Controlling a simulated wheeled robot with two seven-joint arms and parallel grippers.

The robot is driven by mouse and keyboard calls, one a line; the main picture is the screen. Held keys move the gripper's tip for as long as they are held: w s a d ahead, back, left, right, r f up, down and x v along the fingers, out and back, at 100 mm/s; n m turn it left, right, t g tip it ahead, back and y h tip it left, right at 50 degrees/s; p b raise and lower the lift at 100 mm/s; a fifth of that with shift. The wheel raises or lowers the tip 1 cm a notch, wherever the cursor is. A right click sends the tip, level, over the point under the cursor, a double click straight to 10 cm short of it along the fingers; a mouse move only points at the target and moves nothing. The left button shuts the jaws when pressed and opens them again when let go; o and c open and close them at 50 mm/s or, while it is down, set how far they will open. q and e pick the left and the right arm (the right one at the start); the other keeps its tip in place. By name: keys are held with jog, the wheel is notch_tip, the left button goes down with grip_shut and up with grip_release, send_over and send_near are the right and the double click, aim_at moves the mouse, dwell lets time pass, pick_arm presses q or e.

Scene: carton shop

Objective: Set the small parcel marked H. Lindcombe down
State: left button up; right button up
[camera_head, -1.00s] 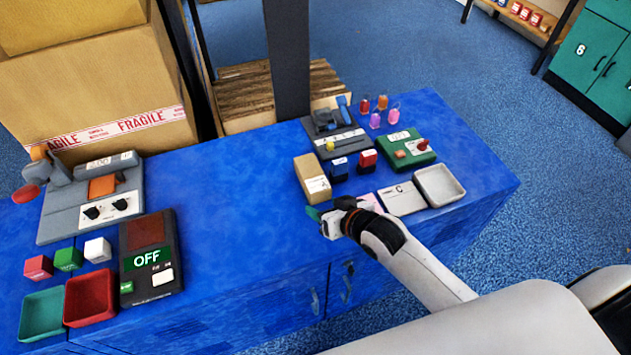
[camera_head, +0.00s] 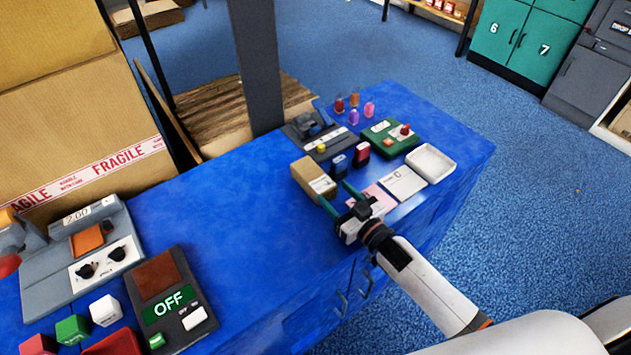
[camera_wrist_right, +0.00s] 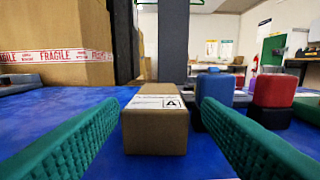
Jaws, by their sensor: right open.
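The small parcel (camera_head: 307,175) is a brown box with a white label, standing on the blue bench top (camera_head: 230,207). It also shows in the right wrist view (camera_wrist_right: 155,130), where its label carries a boxed letter A; the name on it is too small to read. My right gripper (camera_head: 335,196) is open, with its green fingers pointing at the parcel. In the right wrist view the fingers (camera_wrist_right: 150,145) stand to either side of the picture, with the parcel between their lines and a little ahead. The left gripper is not in view.
Right of the parcel stand a blue stamp (camera_head: 338,165) and a red stamp (camera_head: 361,152), close to the right finger's line. Cards (camera_head: 404,183) and a white tray (camera_head: 431,163) lie further right. The bench between the parcel and the OFF device (camera_head: 170,298) is clear.

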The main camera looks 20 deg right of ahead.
aim_at(318, 180)
jog(key=shift+w+a, duration=0.25)
jog(key=shift+w, duration=0.4)
jog(key=shift+w+a, duration=0.3)
jog(key=shift+w, duration=0.2)
jog(key=x, duration=0.4)
jog(key=shift+w+a+f, duration=0.2)
jog(key=shift+w+f, duration=0.1)
jog(key=shift+f, duration=0.1)
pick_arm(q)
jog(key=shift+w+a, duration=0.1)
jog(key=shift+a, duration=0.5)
pick_arm(e)
grip_shut()
grip_release()
